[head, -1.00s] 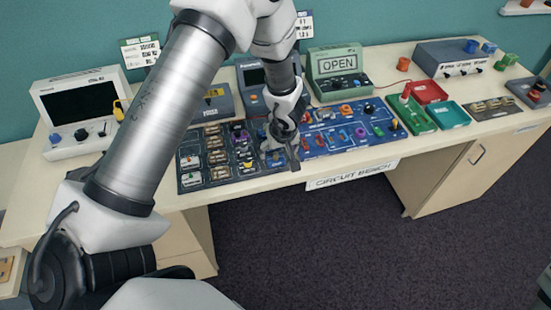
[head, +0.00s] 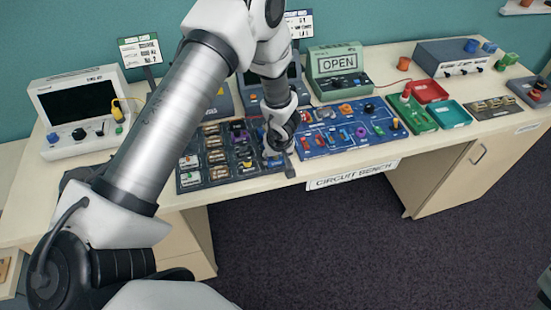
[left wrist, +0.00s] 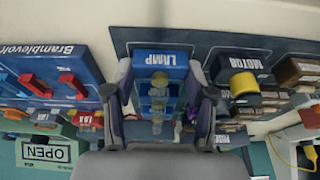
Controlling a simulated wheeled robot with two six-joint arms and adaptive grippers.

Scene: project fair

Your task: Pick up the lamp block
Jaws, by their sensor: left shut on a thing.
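The lamp block (left wrist: 160,62) is blue with a white LAMP label and a small clear bulb, seen in the left wrist view. It sits between the two fingers of my left gripper (left wrist: 160,100), which is shut on it. In the head view my left gripper (head: 279,152) is over the right end of the dark parts tray (head: 222,180), and the block is mostly hidden by it. I cannot tell whether the block is clear of the tray. My right gripper is not in view.
A motor block (left wrist: 243,85) with a yellow top stands beside the lamp block. The blue circuit board (head: 345,142) lies right of the tray. A green OPEN display (head: 338,67) and a white meter (head: 80,110) stand at the back.

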